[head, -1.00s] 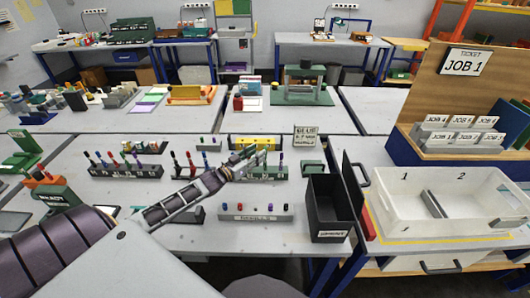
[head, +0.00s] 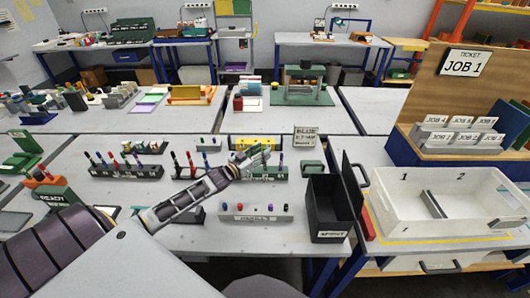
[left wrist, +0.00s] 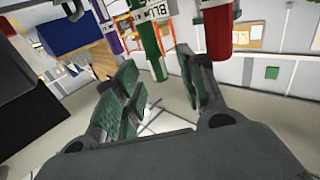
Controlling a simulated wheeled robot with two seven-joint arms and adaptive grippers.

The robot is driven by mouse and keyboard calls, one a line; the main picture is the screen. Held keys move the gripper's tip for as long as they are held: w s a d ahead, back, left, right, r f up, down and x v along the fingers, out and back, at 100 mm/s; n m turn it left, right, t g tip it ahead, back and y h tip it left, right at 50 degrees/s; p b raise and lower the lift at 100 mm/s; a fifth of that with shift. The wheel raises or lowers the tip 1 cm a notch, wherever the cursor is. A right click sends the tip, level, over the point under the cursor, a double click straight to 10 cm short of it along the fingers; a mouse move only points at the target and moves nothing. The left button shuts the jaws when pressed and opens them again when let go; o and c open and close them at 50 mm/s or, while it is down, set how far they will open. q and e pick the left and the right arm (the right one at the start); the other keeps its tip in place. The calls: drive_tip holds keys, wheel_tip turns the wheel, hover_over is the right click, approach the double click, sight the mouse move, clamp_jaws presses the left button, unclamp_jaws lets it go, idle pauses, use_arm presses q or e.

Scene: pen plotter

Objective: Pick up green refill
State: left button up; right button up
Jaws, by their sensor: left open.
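A green refill (left wrist: 148,42) shows in the left wrist view, upright in that picture, with a white label band beside it. It lies in the gap between the fingers of my left gripper (left wrist: 160,85), near their tips. The gripper is open, and I see no clear contact with the refill. A purple pen (left wrist: 111,32) and a red one (left wrist: 219,32) stand on either side. My right gripper is out of view.
A grey holder (head: 256,216) stands in front of the rack, and another dark rack (head: 126,171) with several pens stands to the left. A black bin (head: 328,205) and a white two-part tray (head: 400,207) are to the right. A small sign (head: 305,137) stands behind.

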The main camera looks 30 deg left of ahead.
use_arm(q)
drive_tip(key=shift+x, duration=1.25)
drive_tip(key=shift+c, duration=0.5)
drive_tip(key=c, duration=0.7)
